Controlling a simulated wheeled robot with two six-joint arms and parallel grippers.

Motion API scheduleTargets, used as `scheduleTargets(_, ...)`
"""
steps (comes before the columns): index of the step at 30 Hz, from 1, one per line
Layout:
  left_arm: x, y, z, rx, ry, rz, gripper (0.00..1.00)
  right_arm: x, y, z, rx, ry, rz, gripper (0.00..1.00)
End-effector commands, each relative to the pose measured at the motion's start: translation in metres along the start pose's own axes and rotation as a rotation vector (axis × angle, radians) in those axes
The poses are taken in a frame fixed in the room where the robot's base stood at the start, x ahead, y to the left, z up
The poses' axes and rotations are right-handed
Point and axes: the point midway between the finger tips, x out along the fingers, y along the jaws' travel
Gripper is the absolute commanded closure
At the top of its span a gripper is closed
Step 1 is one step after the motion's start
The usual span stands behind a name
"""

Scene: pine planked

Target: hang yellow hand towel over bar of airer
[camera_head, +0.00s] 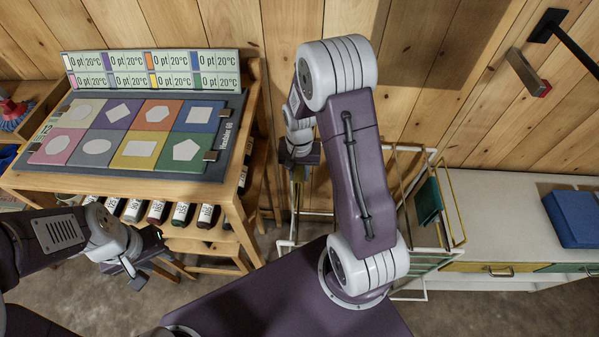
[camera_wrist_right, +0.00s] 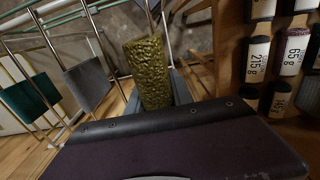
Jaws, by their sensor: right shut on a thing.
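The yellow hand towel (camera_wrist_right: 148,72), olive-yellow and textured, hangs as a narrow strip from my right gripper in the right wrist view. My right gripper (camera_wrist_right: 158,102) is shut on it; in the head view this gripper is small and partly hidden by my right arm, above the left part of the airer. The airer (camera_head: 424,292) is a pale metal frame with thin bars, partly hidden behind my right arm. Its bars also show at the upper left of the right wrist view (camera_wrist_right: 50,27). My left gripper (camera_head: 147,261) is open and empty, left of the airer.
A dark green cloth (camera_head: 428,201) hangs on the airer; a grey cloth (camera_wrist_right: 87,87) hangs near it. A wooden stand (camera_head: 243,160) with several labelled bottles is left of the airer. A white bench (camera_head: 500,205) with a blue box (camera_head: 573,218) is at right.

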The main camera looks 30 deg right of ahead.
Motion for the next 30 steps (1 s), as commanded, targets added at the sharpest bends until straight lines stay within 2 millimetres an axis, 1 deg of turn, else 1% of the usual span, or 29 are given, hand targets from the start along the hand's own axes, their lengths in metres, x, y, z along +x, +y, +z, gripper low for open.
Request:
scheduleTargets(11, -0.001, 0.0, 0.0, 0.0, 0.0, 0.0, 0.64, -0.001, 0.0, 0.0, 0.0, 0.0, 0.0, 0.95)
scheduleTargets(15, -0.011, 0.0, -0.001, 0.0, 0.0, 0.0, 0.64, -0.004, 0.0, 0.0, 0.0, -0.002, 0.001, 0.95)
scheduleTargets(18, -0.008, 0.0, -0.001, 0.0, 0.001, 0.0, 0.64, -0.001, 0.0, 0.0, 0.0, 0.0, 0.0, 0.95)
scheduleTargets(23, -0.01, 0.0, -0.001, 0.0, 0.0, 0.0, 0.64, -0.002, 0.0, 0.0, 0.0, 0.0, 0.0, 0.95)
scheduleTargets(30, 0.005, 0.0, 0.0, 0.0, 0.0, 0.0, 0.64, 0.017, 0.0, 0.0, 0.0, 0.0, 0.0, 0.95)
